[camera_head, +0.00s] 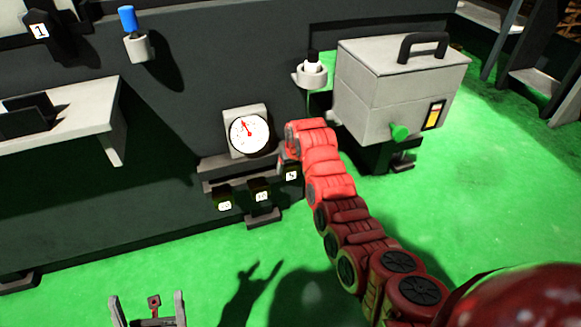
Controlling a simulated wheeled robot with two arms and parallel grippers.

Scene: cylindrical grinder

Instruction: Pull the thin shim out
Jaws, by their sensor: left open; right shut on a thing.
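Several small dark blocks with white number labels sit in a row at the grey ledge below the dial gauge: one at the left (224,200), one in the middle (262,193) and one at the right that seems to read 5 (291,172). My red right arm reaches up from the lower right. Its gripper (284,160) is at the right-hand block, which I take for the thin shim. The fingers are shut, but the arm's end hides most of the grip. My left gripper (149,298) is open and empty at the bottom left, over the green floor, well apart from the blocks.
The dial gauge (249,134) with a red needle stands on the grey ledge (215,171). A grey box (385,88) with a black handle and green knob (400,132) is to the right. A white shelf (65,123) juts out at left. Green floor in front is clear.

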